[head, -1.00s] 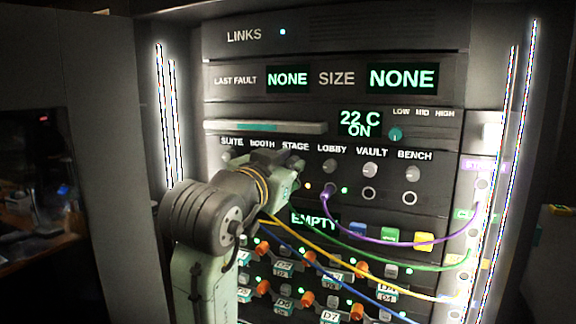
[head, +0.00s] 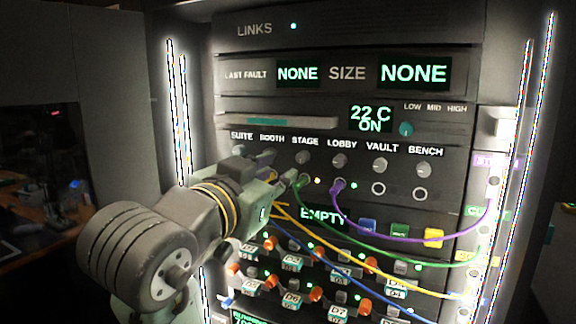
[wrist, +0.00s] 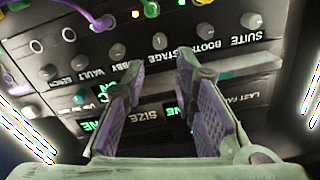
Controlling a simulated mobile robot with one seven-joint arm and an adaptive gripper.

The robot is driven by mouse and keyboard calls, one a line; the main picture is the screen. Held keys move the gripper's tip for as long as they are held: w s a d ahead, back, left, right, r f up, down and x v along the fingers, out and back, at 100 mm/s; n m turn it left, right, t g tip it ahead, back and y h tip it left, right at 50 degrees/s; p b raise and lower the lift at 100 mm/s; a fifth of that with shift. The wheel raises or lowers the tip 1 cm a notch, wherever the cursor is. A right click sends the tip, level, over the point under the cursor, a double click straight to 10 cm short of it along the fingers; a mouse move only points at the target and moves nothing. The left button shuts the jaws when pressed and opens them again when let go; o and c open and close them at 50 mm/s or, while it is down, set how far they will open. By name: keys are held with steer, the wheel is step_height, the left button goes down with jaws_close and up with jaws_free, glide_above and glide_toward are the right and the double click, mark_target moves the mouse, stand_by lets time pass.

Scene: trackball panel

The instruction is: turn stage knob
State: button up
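The stage knob (head: 303,157) is a small grey knob under the STAGE label, in the row of knobs on the rack panel. In the wrist view, which shows the panel upside down, the stage knob (wrist: 160,41) is in line with the gap between my fingers, just beyond the tips. My gripper (wrist: 160,63) is open and empty, with a finger to each side of that line. In the head view my gripper (head: 284,167) is just left of the stage knob and hides the booth knob. I see no contact with the knob.
The lobby knob (head: 339,160) and booth knob (wrist: 205,30) flank the stage knob. A green cable (head: 300,184) and a purple cable (head: 338,187) plug in just below the row. Yellow and blue cables run lower. A display (head: 370,118) reads 22 C ON.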

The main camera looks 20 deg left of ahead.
steer(key=shift+s, duration=1.25)
